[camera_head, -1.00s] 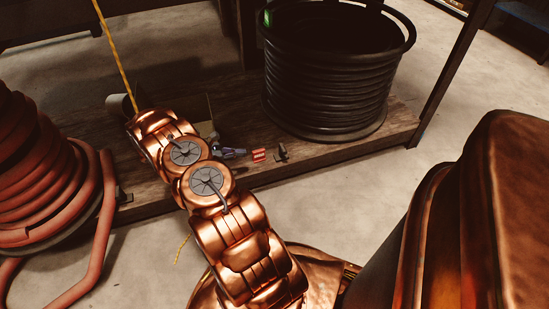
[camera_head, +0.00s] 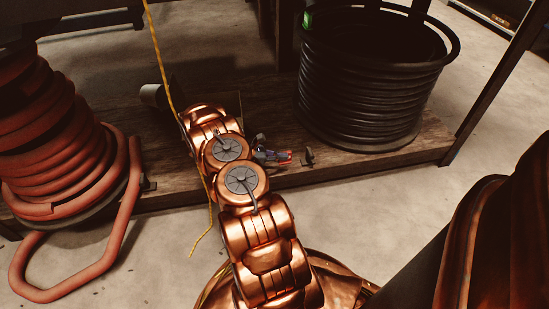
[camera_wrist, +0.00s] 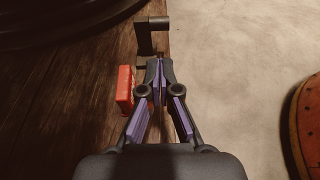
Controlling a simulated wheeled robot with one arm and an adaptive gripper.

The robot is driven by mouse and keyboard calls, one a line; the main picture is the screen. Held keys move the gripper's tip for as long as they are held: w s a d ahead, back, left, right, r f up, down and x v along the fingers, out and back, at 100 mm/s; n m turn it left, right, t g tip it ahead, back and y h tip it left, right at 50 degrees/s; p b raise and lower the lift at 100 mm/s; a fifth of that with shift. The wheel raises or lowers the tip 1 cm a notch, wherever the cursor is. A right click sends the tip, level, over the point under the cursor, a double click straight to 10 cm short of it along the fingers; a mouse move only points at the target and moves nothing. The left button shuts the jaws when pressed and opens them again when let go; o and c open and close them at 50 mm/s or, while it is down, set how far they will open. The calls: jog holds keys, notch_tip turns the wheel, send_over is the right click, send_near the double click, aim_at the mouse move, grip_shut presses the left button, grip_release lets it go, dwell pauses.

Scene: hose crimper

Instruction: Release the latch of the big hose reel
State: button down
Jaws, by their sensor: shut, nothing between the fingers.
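The big black hose reel (camera_head: 370,95) stands upright on the wooden shelf at the right, and its lower coils show at the top left of the wrist view (camera_wrist: 60,18). A small dark bracket, apparently its latch (camera_head: 308,158), sits at the shelf's front edge; it stands just beyond my fingertips in the wrist view (camera_wrist: 153,38). My gripper (camera_head: 275,155) is shut and empty, its purple-lined fingers together in the wrist view (camera_wrist: 158,75). A red block (camera_wrist: 125,90) lies just left of the fingers. I cannot tell whether the fingertips touch the bracket.
A red hose reel (camera_head: 55,140) stands at the left, its loose hose end hanging over the shelf edge. Another small bracket (camera_head: 150,184) sits near it. A yellow rope (camera_head: 160,55) hangs beside my arm. A shelf post (camera_head: 495,85) rises at the right. The front floor (camera_head: 160,255) is mostly clear.

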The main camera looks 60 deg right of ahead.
aim_at(309, 155)
jog(key=b+x, duration=0.2)
jog(key=x, duration=0.5)
jog(key=shift+r+b, duration=0.2)
jog(key=shift+b, duration=0.1)
jog(key=shift+s+d+r, duration=0.2)
jog(key=shift+s+d, duration=0.3)
jog(key=shift+s, duration=0.05)
jog(key=shift+r, duration=0.1)
